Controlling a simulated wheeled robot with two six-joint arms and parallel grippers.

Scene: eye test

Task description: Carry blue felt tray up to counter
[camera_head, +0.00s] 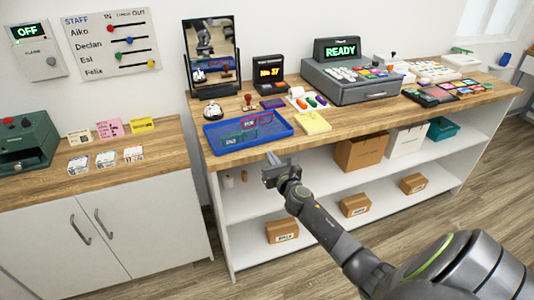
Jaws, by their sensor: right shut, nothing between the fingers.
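The blue felt tray (279,125) lies flat on the wooden counter (350,117), near its left front corner. A green pair of glasses (238,137) and a red pair of glasses (258,119) lie in it. My right gripper (272,158) is just in front of the counter's front edge, below the tray in the picture. It is shut and empty, and appears apart from the tray. My left gripper is not in view.
A yellow notepad (312,122) sits right of the tray. Shelves below hold boxes (361,152). A lower cabinet (100,240) stands left.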

